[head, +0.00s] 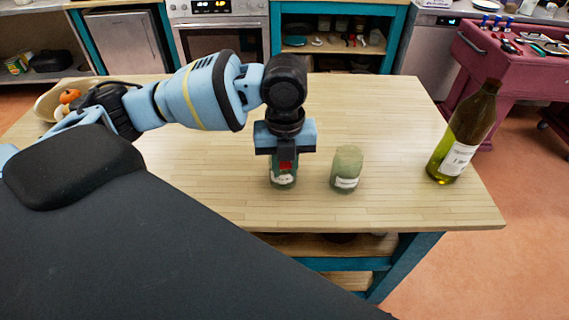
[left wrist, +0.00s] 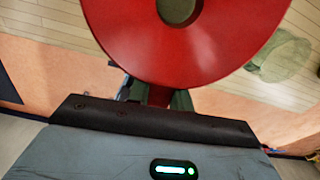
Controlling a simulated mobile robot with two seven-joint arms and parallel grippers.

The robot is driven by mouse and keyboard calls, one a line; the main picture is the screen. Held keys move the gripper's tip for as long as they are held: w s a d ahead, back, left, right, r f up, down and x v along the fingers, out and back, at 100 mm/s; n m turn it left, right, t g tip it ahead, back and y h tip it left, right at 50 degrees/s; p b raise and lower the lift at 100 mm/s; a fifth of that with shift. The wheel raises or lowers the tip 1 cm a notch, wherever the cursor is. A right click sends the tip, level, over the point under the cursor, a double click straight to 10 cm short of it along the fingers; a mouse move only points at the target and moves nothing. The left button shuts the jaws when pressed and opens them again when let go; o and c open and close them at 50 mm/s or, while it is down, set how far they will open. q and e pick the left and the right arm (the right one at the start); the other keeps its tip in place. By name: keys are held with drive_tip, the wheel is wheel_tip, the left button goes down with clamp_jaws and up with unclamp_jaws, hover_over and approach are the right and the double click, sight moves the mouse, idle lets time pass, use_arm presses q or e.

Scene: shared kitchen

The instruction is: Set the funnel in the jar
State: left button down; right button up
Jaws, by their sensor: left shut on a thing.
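My left gripper (head: 286,153) points down over the table and is shut on the red funnel (left wrist: 130,45). In the left wrist view the funnel's wide mouth fills the top middle, with its dark greenish centre hole. In the head view only a small red part of the funnel (head: 286,165) shows below the gripper. A greenish glass jar with a white label (head: 283,181) stands upright directly under it. The red part overlaps the jar's upper part; the gripper hides the rim, so I cannot tell how deep the spout sits. My right gripper is not in view.
A second greenish labelled jar (head: 347,168) stands just right. A tall green bottle (head: 463,135) stands near the right edge of the wooden table (head: 400,110). A bowl with fruit (head: 48,104) is at the far left. The table's front edge is close to the jars.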

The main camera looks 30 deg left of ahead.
use_arm(q)
drive_tip(key=shift+f, duration=0.6)
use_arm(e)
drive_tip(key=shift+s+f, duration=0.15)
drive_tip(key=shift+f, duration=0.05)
use_arm(q)
drive_tip(key=c, duration=1.5)
unclamp_jaws()
drive_tip(key=shift+c, duration=0.2)
drive_tip(key=shift+r, duration=5.55)
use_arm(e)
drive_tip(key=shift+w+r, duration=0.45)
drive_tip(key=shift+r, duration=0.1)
